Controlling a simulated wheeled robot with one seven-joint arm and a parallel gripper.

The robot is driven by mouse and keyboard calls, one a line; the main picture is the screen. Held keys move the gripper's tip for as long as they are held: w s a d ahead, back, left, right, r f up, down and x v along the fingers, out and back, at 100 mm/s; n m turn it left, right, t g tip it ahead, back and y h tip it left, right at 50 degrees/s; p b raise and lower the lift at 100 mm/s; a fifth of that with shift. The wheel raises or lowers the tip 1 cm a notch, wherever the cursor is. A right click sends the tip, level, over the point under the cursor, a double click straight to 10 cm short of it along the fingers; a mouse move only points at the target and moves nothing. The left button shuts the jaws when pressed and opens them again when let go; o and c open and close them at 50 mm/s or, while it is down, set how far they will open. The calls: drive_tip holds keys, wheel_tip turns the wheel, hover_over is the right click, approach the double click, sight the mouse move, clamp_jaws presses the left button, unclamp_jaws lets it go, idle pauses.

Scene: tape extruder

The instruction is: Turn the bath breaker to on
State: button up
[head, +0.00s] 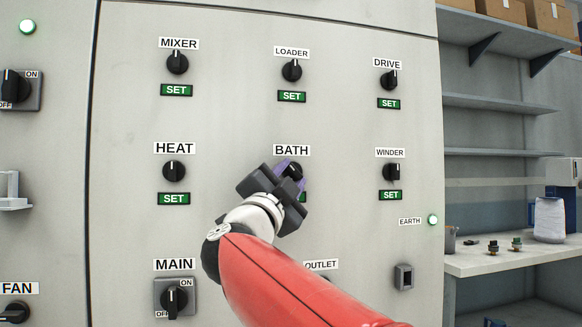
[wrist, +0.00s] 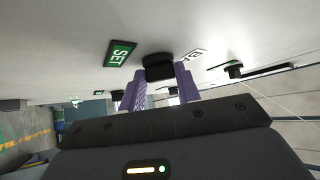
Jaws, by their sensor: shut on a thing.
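The black bath breaker knob (head: 295,170) is on the grey panel under the BATH label (head: 291,150). My gripper (head: 288,173) is at this knob, with a purple finger on each side. In the wrist view the knob (wrist: 158,67) sits between the purple fingers (wrist: 161,88), and the gripper is shut on it. The green SET plate (wrist: 119,54) beside it shows in the wrist view; in the head view my gripper hides most of it. The way the knob's pointer faces cannot be told.
Heat knob (head: 173,171) is left of bath, winder knob (head: 391,172) right, loader knob (head: 292,70) above. The main switch (head: 174,299) is lower left. My red arm covers the panel below bath, partly hiding the OUTLET label (head: 321,265). Shelves and a bench (head: 500,260) are at right.

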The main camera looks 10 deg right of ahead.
drive_tip(key=m+g, duration=0.2)
drive_tip(key=m, duration=0.1)
drive_tip(key=m+g, duration=0.1)
drive_tip(key=m, duration=0.1)
drive_tip(key=shift+a+r+g+p, duration=0.2)
drive_tip(key=shift+r+g+p, duration=0.15)
drive_tip(key=shift+g+p, duration=0.05)
drive_tip(key=shift+r+m+g+y, duration=0.2)
drive_tip(key=shift+m+g+y, duration=0.5)
drive_tip(key=shift+m+g, duration=0.6)
drive_tip(key=shift+m, duration=0.3)
drive_tip(key=o, duration=1)
drive_tip(key=v, duration=0.7)
drive_tip(key=shift+s+a, duration=0.25)
drive_tip(key=shift+s, duration=0.05)
